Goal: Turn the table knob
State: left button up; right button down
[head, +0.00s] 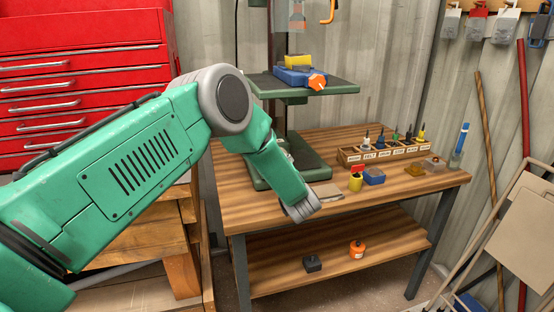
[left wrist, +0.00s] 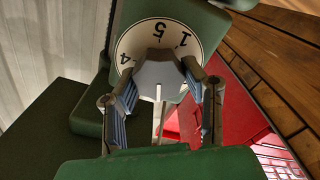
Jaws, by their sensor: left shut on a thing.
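The table knob (left wrist: 160,74) is a grey faceted knob on a round white dial (left wrist: 132,45) with the black numbers 4, 5 and 1, in the left wrist view. The dial sits on a dark green housing. My left gripper (left wrist: 162,82) has its two fingers on either side of the knob and is shut on it. In the head view my green left arm reaches to the drill press on the workbench; the knob and the fingers cannot be made out there. My right gripper is not in view.
The drill press table (head: 335,88) holds a blue and yellow vise (head: 300,75). The wooden workbench (head: 400,185) carries a labelled tool rack (head: 350,159), a yellow-red bottle (head: 356,180) and a blue box (head: 374,177). A red tool chest (head: 80,75) stands at left, folded chairs at right.

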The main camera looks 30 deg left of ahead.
pick_arm(q)
jog(key=shift+w+d+m+p, duration=0.1)
jog(key=shift+m+p, duration=0.55)
jog(key=shift+m, duration=1.35)
jog(key=shift+f, duration=0.1)
jog(key=o, duration=1.1)
jog(key=shift+o, duration=0.2)
jog(key=shift+w, duration=0.1)
jog(key=v, duration=1.2)
